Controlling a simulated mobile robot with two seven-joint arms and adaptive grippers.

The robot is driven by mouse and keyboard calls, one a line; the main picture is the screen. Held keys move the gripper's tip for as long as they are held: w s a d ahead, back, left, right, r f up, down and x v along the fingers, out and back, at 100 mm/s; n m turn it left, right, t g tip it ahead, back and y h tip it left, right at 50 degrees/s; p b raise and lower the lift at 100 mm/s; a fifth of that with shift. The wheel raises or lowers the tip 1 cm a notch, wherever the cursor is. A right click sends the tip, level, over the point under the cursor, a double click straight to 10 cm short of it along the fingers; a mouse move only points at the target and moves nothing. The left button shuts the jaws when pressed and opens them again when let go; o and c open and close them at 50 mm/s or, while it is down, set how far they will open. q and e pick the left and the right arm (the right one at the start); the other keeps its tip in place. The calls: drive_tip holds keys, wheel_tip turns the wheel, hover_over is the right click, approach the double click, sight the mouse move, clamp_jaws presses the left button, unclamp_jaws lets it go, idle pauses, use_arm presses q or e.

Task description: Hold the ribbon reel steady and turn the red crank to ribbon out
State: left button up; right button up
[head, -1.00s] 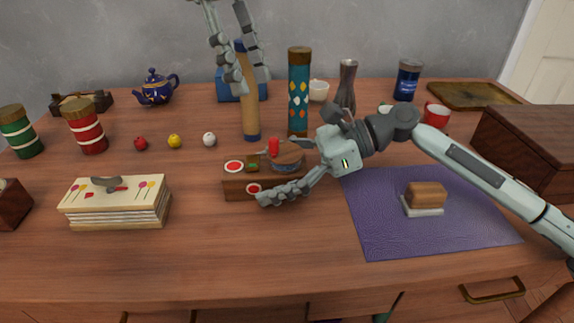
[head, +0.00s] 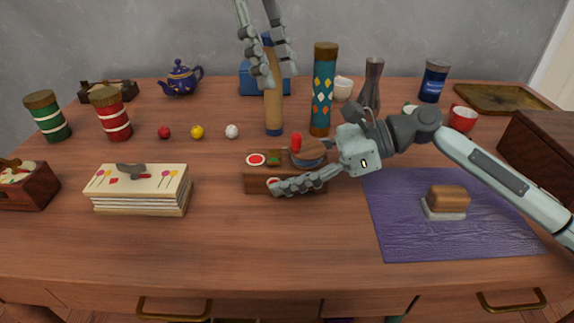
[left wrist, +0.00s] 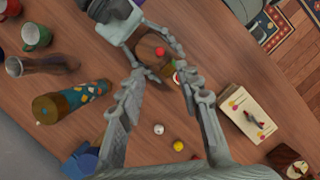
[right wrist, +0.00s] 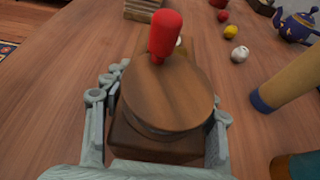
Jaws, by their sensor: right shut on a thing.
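In the right wrist view the fingers flank the box below the drum (right wrist: 167,95). My left gripper (head: 278,80) is open and empty, pointing down, above and behind the reel.
A tan cylinder (head: 273,110) and a teal patterned cylinder (head: 322,90) stand close behind the reel. A stack of cards (head: 140,190) lies left, with small balls behind it. A purple mat (head: 400,220) with a brown block lies right. The front table strip is clear.

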sight(296, 134)
use_arm(q)
drive_tip(key=s+d+r+n+t+y, duration=0.2)
drive_tip(key=s+d+n+y, duration=0.1)
drive_tip(key=n, duration=1)
drive_tip(key=f, duration=1.1)
drive_tip(key=shift+w+d+f, duration=0.1)
drive_tip(key=shift+w+f, duration=0.15)
clamp_jaws()
